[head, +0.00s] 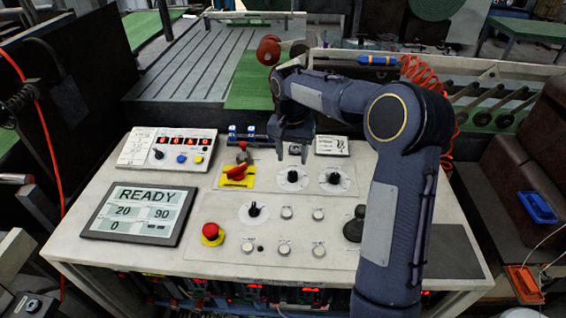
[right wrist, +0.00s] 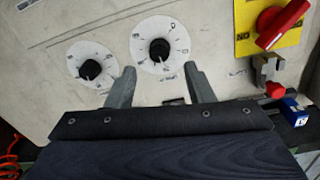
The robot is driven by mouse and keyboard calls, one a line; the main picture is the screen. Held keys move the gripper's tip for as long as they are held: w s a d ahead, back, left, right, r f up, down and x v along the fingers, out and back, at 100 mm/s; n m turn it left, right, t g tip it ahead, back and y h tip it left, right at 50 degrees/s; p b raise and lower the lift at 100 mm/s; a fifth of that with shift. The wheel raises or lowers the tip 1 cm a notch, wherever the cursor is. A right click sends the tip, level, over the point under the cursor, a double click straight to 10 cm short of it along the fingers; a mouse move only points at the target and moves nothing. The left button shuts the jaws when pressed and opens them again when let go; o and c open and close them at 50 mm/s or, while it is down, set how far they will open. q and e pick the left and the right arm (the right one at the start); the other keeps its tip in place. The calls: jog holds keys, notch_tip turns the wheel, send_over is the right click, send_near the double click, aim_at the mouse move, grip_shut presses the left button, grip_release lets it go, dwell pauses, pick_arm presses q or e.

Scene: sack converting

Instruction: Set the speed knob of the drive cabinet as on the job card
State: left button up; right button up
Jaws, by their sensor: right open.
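The sloped control panel (head: 200,255) carries black knobs on white dials. The left upper knob (head: 292,177) shows large in the right wrist view (right wrist: 160,49); the right upper knob (head: 334,179) is beside it, also in the right wrist view (right wrist: 90,69). A third knob (head: 253,210) is lower left. Labels are too small to tell which is the speed knob. A small white card (head: 332,146) with dark print lies at the panel's back; its text is unreadable. My right gripper (head: 293,154) is open and empty, its fingertips apart just behind the left upper knob. My left gripper is out of view.
A red rotary switch (head: 237,173) on a yellow plate sits left of the knobs. A red mushroom button (head: 210,232), a READY screen (head: 137,212), several white buttons and a black joystick (head: 355,224) share the panel. My right arm covers its right part.

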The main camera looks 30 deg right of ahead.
aim_at(293, 173)
jog(key=shift+s+d+f+p, duration=0.1)
jog(key=shift+f+p, duration=0.25)
jog(key=shift+f, duration=2.7)
jog(key=shift+c, duration=0.5)
jog(key=c, duration=0.9)
jog(key=shift+n, duration=0.3)
jog(key=n, duration=0.6)
jog(key=shift+r+n, duration=0.1)
jog(key=shift+n, duration=0.2)
jog(key=n, duration=0.6)
